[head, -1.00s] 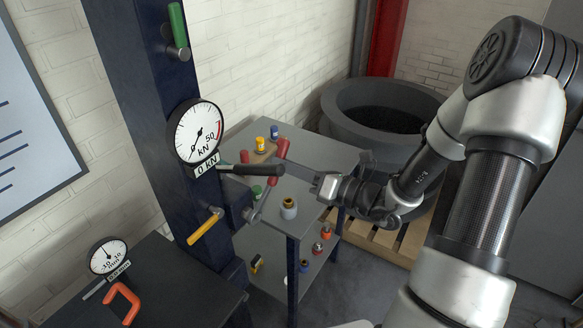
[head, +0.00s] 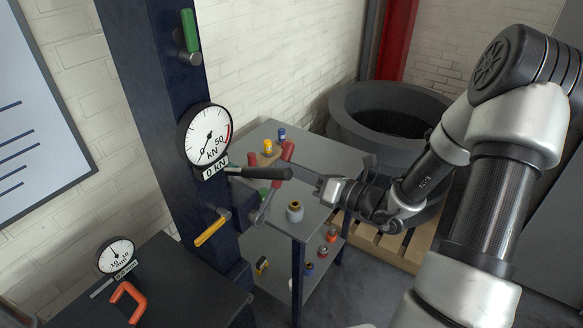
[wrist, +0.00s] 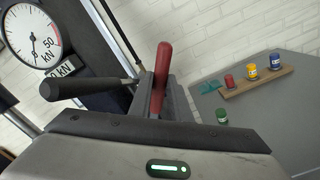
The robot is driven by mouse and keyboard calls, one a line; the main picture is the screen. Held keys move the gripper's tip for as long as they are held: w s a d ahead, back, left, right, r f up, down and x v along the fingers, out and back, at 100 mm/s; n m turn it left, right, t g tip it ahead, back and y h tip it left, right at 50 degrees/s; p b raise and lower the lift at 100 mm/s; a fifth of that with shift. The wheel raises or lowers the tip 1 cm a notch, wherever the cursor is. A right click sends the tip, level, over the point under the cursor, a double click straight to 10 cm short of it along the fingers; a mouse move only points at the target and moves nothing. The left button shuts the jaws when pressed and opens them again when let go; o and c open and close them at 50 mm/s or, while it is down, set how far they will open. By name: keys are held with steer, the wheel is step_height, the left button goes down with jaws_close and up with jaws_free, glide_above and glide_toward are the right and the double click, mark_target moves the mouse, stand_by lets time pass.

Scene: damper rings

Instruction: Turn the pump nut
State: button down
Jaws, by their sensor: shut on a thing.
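A lever with a red grip (head: 287,151) and a grey shank stands beside the dark blue column (head: 160,120). Its lower end meets a grey fitting (head: 256,214) low on the column's right side; I cannot tell the pump nut apart there. My gripper (head: 293,166) reaches in from the right and is shut on the red-gripped lever. In the wrist view the red grip (wrist: 162,70) stands up between the fingers (wrist: 160,100), and the shank below is hidden. A black-handled bar (head: 262,173) runs close to the fingers at the left.
The dial gauge (head: 207,135) and a yellow handle (head: 212,228) are on the column. A grey shelf table (head: 325,208) behind carries several small coloured pots. A large grey round tub (head: 390,105) stands at the back. A bench with an orange handle (head: 128,300) is at lower left.

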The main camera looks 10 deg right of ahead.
steer(key=shift+w+a, duration=0.5)
steer(key=shift+a, duration=0.05)
stand_by(0.8)
steer(key=shift+w+a, duration=0.2)
steer(key=c, duration=1.6)
jaws_free()
steer(key=shift+o, duration=0.2)
steer(key=c, duration=0.4)
